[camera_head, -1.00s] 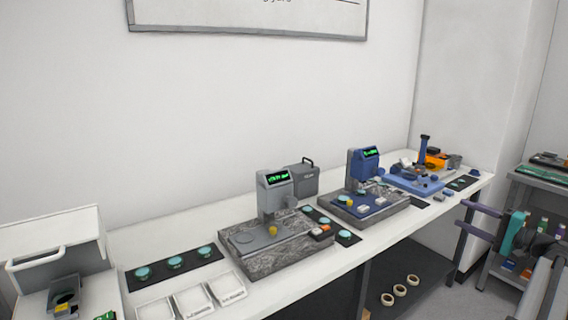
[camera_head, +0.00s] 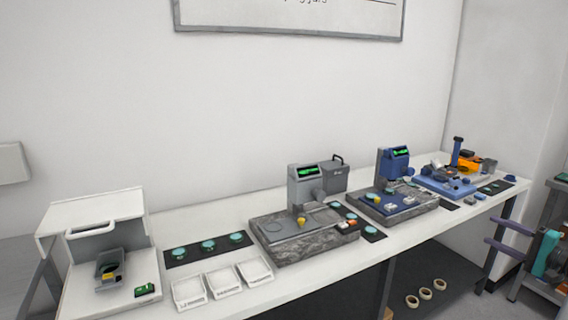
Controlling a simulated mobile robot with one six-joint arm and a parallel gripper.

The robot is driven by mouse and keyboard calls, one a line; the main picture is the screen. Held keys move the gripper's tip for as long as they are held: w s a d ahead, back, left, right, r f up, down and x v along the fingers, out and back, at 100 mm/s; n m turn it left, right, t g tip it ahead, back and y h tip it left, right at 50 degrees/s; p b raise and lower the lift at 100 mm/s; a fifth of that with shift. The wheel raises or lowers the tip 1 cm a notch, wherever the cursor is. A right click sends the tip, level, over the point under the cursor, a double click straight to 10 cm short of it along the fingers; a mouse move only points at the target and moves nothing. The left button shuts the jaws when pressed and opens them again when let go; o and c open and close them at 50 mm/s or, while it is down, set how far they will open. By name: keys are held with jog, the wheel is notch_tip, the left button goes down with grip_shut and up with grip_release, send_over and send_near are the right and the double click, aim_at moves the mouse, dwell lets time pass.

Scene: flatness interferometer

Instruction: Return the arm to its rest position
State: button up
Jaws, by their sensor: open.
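My arm and gripper are not in view. The long white bench (camera_head: 352,268) runs along the wall from lower left to right. At its left end stands a white and grey instrument (camera_head: 92,228) with a raised front handle. A dark grey holder with a yellow part (camera_head: 108,270) sits inside its opening. What my gripper is near cannot be seen.
Two gauge stands, one grey (camera_head: 305,187) and one blue (camera_head: 393,165), stand on stone plates. Three white trays (camera_head: 222,280) and a dark mat with teal discs (camera_head: 209,248) lie left of them. Cream rings (camera_head: 426,293) lie on a low dark surface.

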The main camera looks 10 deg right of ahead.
jog(key=w+a+f+n+g+y, duration=0.1)
jog(key=w+a+f+g, duration=0.2)
jog(key=a+f, duration=0.7)
jog(key=w+a+f+n+g+y, duration=0.1)
jog(key=w+a+f+g, duration=0.2)
jog(key=a+f, duration=0.75)
jog(key=w+a+f+n+g+y, duration=0.1)
jog(key=w+a+f+g, duration=0.15)
jog(key=a+f, duration=0.75)
jog(key=s+a+f+n+g+h, duration=0.1)
jog(key=s+a+f+n+g, duration=0.35)
jog(key=a+f, duration=1.2)
jog(key=s+a+f+g+h, duration=0.1)
jog(key=s+a+f+g, duration=0.4)
jog(key=s+a, duration=0.45)
jog(key=s+a+f+n+g+h, duration=0.2)
jog(key=s+f+n+h, duration=0.1)
jog(key=s, duration=0.7)
jog(key=s+a+f+n+g+h, duration=0.2)
jog(key=s+f, duration=0.4)
jog(key=s, duration=0.5)
jog(key=shift+a+n+h, duration=0.5)
jog(key=shift+n+h, duration=0.1)
jog(key=shift+n, duration=0.65)
